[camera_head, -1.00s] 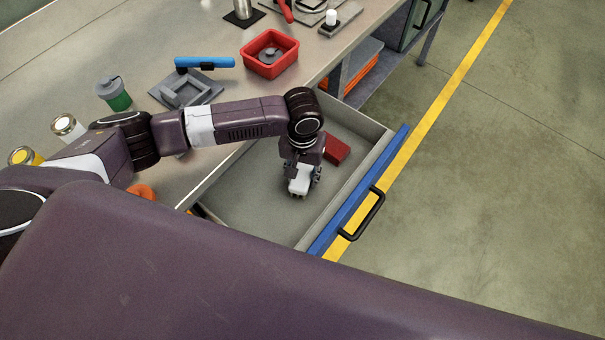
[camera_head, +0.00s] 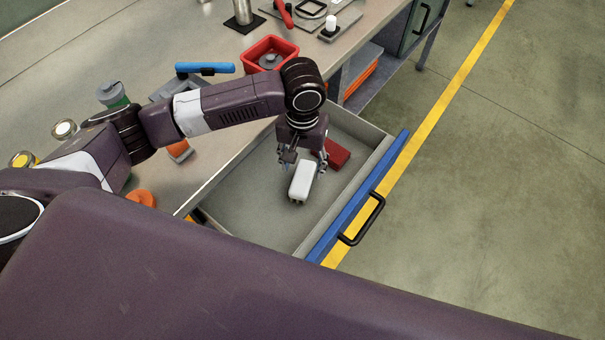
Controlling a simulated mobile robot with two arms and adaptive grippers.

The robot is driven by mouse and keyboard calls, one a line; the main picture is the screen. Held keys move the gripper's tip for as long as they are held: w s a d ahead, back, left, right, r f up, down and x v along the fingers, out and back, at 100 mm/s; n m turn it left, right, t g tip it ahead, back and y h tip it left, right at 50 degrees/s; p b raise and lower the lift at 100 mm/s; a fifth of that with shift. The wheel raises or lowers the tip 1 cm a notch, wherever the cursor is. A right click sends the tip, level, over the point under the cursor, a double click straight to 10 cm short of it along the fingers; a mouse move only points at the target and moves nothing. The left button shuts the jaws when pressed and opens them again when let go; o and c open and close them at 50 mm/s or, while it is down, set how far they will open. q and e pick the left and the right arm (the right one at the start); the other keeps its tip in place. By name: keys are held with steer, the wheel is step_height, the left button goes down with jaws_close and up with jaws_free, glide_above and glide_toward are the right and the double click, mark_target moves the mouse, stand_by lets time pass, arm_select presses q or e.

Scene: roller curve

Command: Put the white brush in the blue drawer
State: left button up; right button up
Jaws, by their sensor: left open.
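The white brush (camera_head: 301,183) lies in the open drawer with the blue front (camera_head: 352,203). The drawer is pulled out from under the workbench, and its grey floor (camera_head: 250,203) shows around the brush. My left gripper (camera_head: 303,160) is over the drawer, just above and behind the brush, with its fingers apart. Whether the fingers still touch the brush cannot be told. My right gripper is not in view.
A dark red block (camera_head: 337,152) lies in the drawer beside the gripper. The bench holds a red bin (camera_head: 268,47), a blue-handled tool (camera_head: 205,68) and a green container (camera_head: 113,95). A black handle (camera_head: 368,222) sticks out from the drawer front. The floor at right is clear.

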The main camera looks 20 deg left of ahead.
mark_target(303, 177)
arm_select(q)
steer(key=shift+r, duration=2)
steer(key=shift+r, duration=0.1)
